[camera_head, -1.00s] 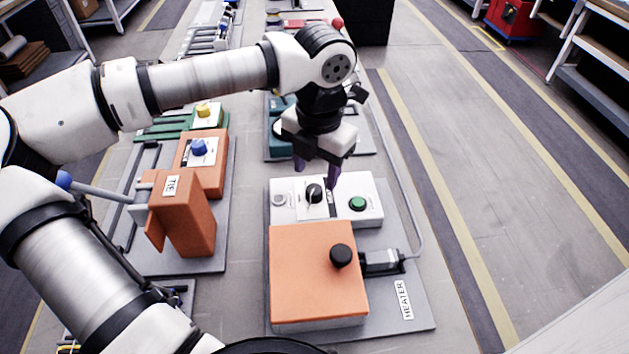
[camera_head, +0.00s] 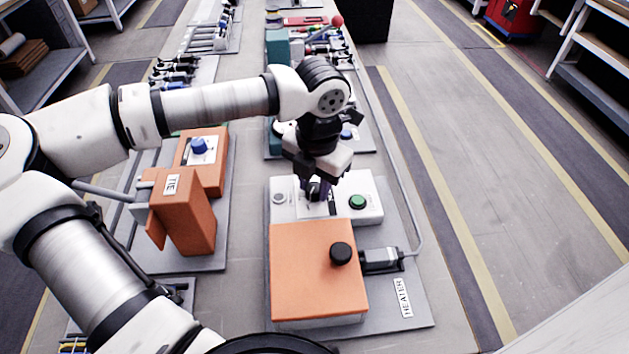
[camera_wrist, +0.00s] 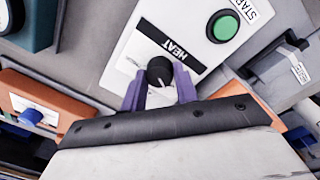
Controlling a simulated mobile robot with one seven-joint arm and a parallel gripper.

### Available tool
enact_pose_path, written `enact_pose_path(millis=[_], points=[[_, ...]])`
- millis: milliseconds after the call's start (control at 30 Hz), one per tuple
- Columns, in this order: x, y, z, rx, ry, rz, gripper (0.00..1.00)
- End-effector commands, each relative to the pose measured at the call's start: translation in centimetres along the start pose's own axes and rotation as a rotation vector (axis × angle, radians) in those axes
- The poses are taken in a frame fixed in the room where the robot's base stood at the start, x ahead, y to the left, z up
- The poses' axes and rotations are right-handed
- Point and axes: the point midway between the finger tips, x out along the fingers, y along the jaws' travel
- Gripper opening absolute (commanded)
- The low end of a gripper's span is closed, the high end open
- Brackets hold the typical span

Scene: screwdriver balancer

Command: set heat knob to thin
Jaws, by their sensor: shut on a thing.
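The heat knob (camera_wrist: 160,72) is black and round with a light pointer line, on a white control panel (camera_wrist: 133,60). The label HEAT (camera_wrist: 185,45) is beside it in the wrist view. My gripper (camera_wrist: 160,92) has its purple fingers on either side of the knob, shut on it. In the head view my gripper (camera_head: 318,188) is down at the panel and mostly hides the knob. The knob's setting marks, including thin, are not readable.
A green start button (camera_head: 357,202) is right of the knob, and a grey button (camera_head: 279,198) is left. An orange box with a black knob (camera_head: 340,253) stands in front on the HEATER base (camera_head: 402,300). The orange TIE unit (camera_head: 182,215) is at left.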

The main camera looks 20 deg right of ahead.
Motion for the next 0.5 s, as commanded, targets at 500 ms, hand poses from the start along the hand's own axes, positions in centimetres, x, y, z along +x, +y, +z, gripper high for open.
enact_pose_path(millis=[500], points=[[0.36, 0.01, -0.01, 0.131, -0.007, 0.001, 0.07]])
